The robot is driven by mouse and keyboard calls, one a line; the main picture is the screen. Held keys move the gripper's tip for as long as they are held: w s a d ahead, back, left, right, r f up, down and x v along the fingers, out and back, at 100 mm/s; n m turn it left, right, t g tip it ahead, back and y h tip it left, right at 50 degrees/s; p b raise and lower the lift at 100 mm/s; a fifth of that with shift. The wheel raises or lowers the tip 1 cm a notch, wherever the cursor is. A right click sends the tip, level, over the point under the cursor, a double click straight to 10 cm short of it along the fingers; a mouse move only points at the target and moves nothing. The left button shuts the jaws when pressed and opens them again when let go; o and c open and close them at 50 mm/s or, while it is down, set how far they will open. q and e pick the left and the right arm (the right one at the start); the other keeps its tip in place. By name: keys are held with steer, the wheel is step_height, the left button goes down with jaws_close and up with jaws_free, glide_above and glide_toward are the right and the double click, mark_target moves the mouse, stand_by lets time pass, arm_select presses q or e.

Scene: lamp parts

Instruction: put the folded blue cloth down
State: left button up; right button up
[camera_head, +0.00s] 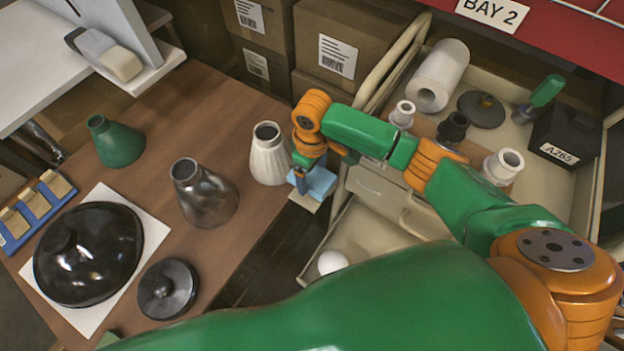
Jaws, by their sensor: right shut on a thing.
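The folded blue cloth (321,183) is at the fingers of my right gripper (301,184), which is shut on it. The cloth is just beyond the right edge of the brown table (235,115), beside the white ribbed lamp shade (268,162). A pale flat piece (305,202) shows just under the cloth; I cannot tell whether they touch. The gripper partly hides the cloth. My left gripper is not in view.
The table holds a green shade (116,142), a dark metal shade (206,198), and a large black shade (100,255) on a white sheet. A cart (370,229) with lamp parts stands to the right. A white ball (332,262) lies on its lower shelf.

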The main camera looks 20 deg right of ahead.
mark_target(313, 176)
step_height(313, 176, down, 3)
steer(key=shift+s+r+p, duration=0.1)
steer(key=shift+p, duration=0.2)
steer(key=shift+f, duration=0.35)
steer(key=o, duration=0.9)
steer(key=shift+r, duration=0.65)
step_height(313, 176, up, 11)
steer(key=shift+r, duration=0.1)
